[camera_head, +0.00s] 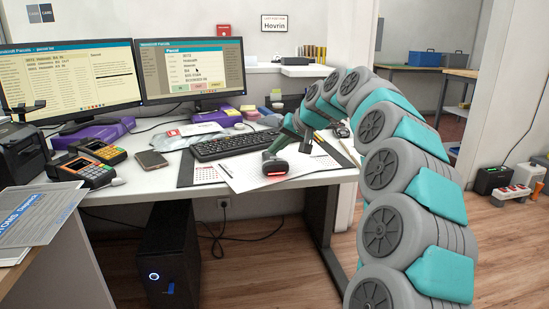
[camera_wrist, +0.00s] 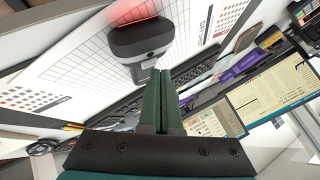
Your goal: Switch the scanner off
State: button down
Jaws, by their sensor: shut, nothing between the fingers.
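The scanner (camera_head: 275,168) is a dark grey handheld unit lying on the white paper sheet on the desk. A red light glows along its front edge. In the wrist view, the scanner (camera_wrist: 140,40) is just beyond my fingertips, with its red glow on the far side. My gripper (camera_wrist: 161,74) has two dark green fingers pressed together with nothing between them. In the head view, my gripper (camera_head: 273,153) points down at the back of the scanner. I cannot tell whether the fingertips touch it.
A keyboard (camera_head: 235,144) lies just left of the scanner, with two monitors (camera_head: 190,70) behind. Card terminals (camera_head: 84,169) and a phone (camera_head: 151,159) are at the left. A printed sheet (camera_head: 245,179) lies under the scanner. The desk's front edge is close by.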

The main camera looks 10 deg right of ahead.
jog(key=shift+f, duration=0.35)
dwell(0.3)
jog(key=shift+r+p, duration=0.4)
jog(key=shift+r, duration=0.5)
notch_tip(320, 180, up, 6)
jog(key=p, duration=0.3)
jog(key=shift+p, duration=0.35)
